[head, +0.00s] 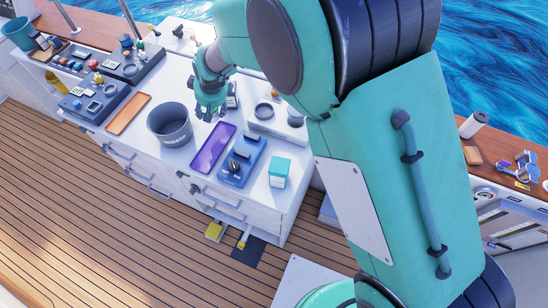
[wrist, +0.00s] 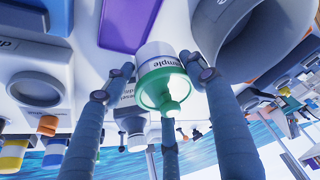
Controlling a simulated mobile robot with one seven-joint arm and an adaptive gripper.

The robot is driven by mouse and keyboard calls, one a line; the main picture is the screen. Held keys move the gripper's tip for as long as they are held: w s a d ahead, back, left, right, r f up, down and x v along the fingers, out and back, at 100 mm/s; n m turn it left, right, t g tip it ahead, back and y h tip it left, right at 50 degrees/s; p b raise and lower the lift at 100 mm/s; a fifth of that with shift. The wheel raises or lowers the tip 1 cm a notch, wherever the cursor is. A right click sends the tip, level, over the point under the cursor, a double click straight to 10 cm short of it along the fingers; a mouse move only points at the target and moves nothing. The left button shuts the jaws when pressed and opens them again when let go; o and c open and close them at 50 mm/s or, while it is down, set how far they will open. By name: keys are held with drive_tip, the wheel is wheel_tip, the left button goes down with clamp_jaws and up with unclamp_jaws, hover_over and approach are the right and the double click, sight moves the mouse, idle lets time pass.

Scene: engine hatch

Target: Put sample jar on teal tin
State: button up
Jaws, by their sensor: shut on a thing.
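The sample jar (wrist: 153,57), white with a label reading "sample" and a green lid (wrist: 162,88), sits between my fingers in the wrist view. My gripper (wrist: 158,76) is shut on it, with fingers on both sides and a third below the lid in the picture. In the head view my gripper (head: 210,110) is low over the white counter, behind the purple tray; the jar is hidden there by the fingers. The teal tin (head: 279,168), a small box with a teal top and pale front, stands at the counter's near right, apart from my gripper.
The grey waste bin (head: 169,127) stands left of my gripper; its wall also shows close by in the wrist view (wrist: 255,40). The purple tray (head: 212,148) and a blue device (head: 241,160) lie between gripper and tin. A grey-lidded bottle (wrist: 132,122) is beside the jar.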

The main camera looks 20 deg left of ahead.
wheel_tip(320, 180, up, 15)
drive_tip(key=s+d+n+g+p, duration=0.2)
drive_tip(key=s+d+n+p, duration=0.15)
drive_tip(key=d, duration=0.95)
drive_tip(key=s+d+n+g+p, duration=0.15)
drive_tip(key=s+d+n, duration=0.35)
drive_tip(key=d, duration=0.8)
drive_tip(key=s+d+n+g+h+p, duration=0.15)
drive_tip(key=s+d+n+p, duration=0.4)
drive_tip(key=s+d, duration=0.9)
drive_tip(key=shift+n, duration=0.8)
drive_tip(key=shift+w+d+f+b, duration=0.15)
drive_tip(key=shift+d+f+b, duration=0.15)
drive_tip(key=shift+f, duration=0.6)
drive_tip(key=shift+w+d+f+b, duration=0.2)
drive_tip(key=shift+f+b, duration=0.1)
drive_tip(key=shift+f, duration=0.55)
drive_tip(key=shift+w+d+f+b, duration=0.15)
drive_tip(key=shift+d+f+b, duration=0.15)
drive_tip(key=shift+f, duration=0.6)
drive_tip(key=w+a, duration=0.3)
drive_tip(key=w, duration=0.1)
drive_tip(key=w+a+f+p, duration=0.1)
drive_tip(key=w+a, duration=0.2)
drive_tip(key=a, duration=0.1)
drive_tip(key=w+a, duration=0.4)
drive_tip(key=shift+w+a+f+p, duration=0.15)
drive_tip(key=shift+w+f+p, duration=0.15)
